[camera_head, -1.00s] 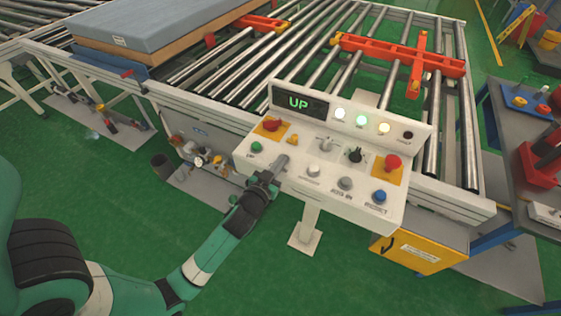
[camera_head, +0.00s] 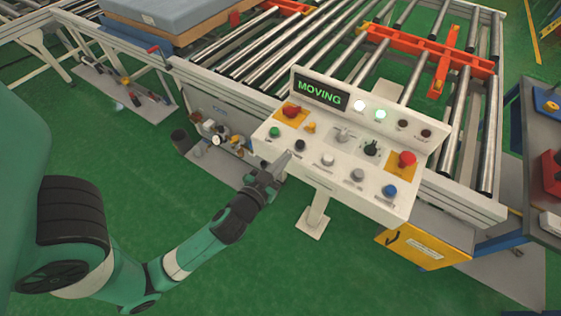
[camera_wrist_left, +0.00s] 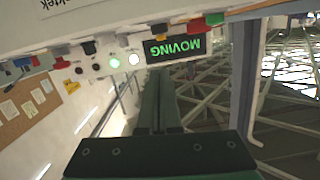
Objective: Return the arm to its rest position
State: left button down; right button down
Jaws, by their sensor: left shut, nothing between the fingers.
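My left gripper (camera_head: 284,163) is at the front edge of a white control panel (camera_head: 330,140), close by its lower left side. Its fingers are closed together with nothing between them. In the left wrist view the two dark green fingers (camera_wrist_left: 158,100) lie side by side. The panel display (camera_head: 321,94) reads MOVING, with lit lamps (camera_head: 380,115) to its right. It shows upside down in the left wrist view (camera_wrist_left: 174,47). A black button (camera_head: 300,145) is just beyond the fingertips; I cannot tell whether they touch the panel. My right gripper is out of view.
A roller conveyor (camera_head: 300,40) with orange-red bars (camera_head: 430,50) stands behind the panel. A grey mattress (camera_head: 165,12) lies at the upper left. A yellow box (camera_head: 424,248) is below the panel at right. Green floor (camera_head: 90,150) is clear at left.

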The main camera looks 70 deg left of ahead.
pick_arm(q)
jog(key=shift+s+d+r, duration=0.15)
jog(key=shift+s+d, duration=0.3)
jog(key=shift+s, duration=0.05)
